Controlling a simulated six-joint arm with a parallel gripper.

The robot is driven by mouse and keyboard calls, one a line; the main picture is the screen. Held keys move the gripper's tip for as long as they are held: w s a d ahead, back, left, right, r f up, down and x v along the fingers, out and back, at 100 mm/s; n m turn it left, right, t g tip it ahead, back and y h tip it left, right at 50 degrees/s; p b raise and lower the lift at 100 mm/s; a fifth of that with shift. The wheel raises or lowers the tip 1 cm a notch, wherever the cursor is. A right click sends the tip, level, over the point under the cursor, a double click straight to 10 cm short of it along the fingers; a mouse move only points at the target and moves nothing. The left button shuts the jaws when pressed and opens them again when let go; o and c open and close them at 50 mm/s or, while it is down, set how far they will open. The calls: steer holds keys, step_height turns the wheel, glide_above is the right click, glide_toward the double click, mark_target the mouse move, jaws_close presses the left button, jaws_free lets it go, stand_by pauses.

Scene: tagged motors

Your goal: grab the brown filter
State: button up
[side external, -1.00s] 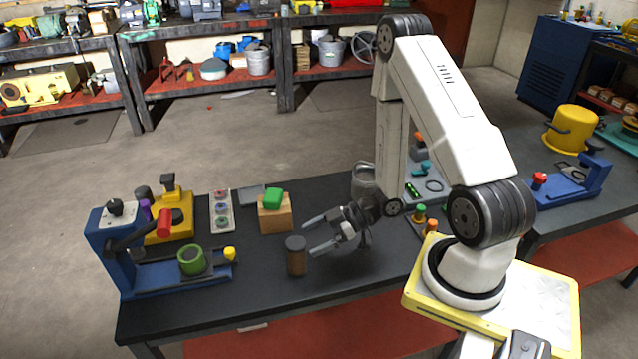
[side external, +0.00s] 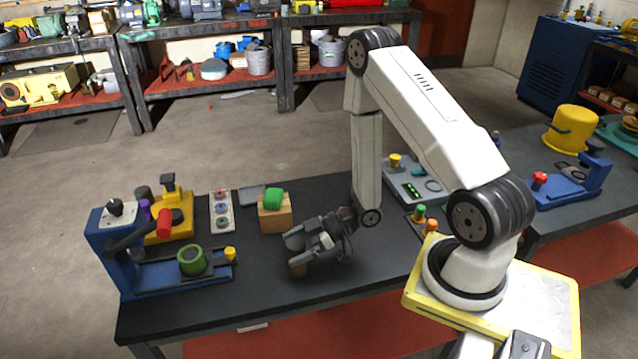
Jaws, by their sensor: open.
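The brown filter (side external: 297,269) stands upright on the dark workbench (side external: 230,292). It is a small cylinder, and only its lower part shows under my gripper. My gripper (side external: 292,252) is open, with its fingers reaching left around or over the filter's upper part. The fingers hide the filter's dark top. I cannot tell whether they touch it.
A wooden block (side external: 275,218) with a green piece (side external: 273,199) on top stands behind the filter. A blue fixture (side external: 115,255) with a green ring (side external: 192,260) is at the left. A grey panel (side external: 410,180) is at the back right. The bench front is clear.

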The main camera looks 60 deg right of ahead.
steer(key=c, duration=1.3)
steer(key=shift+o, duration=0.2)
steer(key=shift+r, duration=0.1)
steer(key=shift+r, duration=4.9)
